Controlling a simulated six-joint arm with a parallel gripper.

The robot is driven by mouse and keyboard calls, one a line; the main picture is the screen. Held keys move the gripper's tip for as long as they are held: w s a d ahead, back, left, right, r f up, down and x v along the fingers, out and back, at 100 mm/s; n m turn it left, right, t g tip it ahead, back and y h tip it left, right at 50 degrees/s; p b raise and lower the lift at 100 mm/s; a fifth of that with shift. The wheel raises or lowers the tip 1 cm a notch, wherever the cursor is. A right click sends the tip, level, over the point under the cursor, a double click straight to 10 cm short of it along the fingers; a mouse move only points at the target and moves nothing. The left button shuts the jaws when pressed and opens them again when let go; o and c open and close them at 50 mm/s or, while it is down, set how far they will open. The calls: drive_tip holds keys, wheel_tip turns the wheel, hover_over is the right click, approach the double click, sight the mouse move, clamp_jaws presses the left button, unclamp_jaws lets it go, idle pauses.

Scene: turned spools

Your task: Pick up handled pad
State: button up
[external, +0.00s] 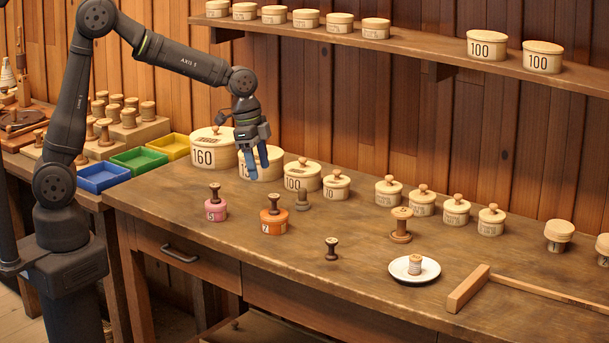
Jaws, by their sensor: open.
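My gripper (256,163) is open and empty, with blue fingertips pointing down in front of the large round boxes at the back left. No thing is plainly marked as the handled pad. A pink round piece (215,210) and an orange round piece (274,226) stand upright on the table, each with a dark spool-shaped top like a handle. Both are apart from my gripper, nearer the front. At the right lies a wooden block (468,289) with a long thin bar (547,291) beside it, running out of the picture.
Lidded boxes, including one marked 160 (213,152), line the back. Loose spools (332,248) and a white saucer (398,272) with a spool stand in front. Blue, green and yellow trays (137,160) are left. A shelf (420,47) hangs above. The front middle is mostly clear.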

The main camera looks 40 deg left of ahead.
drive_tip(key=w+a+r+n+t+h, duration=0.2)
drive_tip(key=w+a+r+n, duration=0.1)
drive_tip(key=w, duration=0.7)
hover_over(300, 199)
drive_tip(key=a, duration=0.2)
drive_tip(key=f, duration=1)
drive_tip(key=shift+s, duration=0.25)
drive_tip(key=shift+a+x, duration=0.15)
drive_tip(key=shift+x, duration=1.45)
drive_tip(key=shift+a+x, duration=0.15)
drive_tip(key=shift+x, duration=1.4)
drive_tip(key=shift+s+f, duration=0.2)
drive_tip(key=c, duration=1.1)
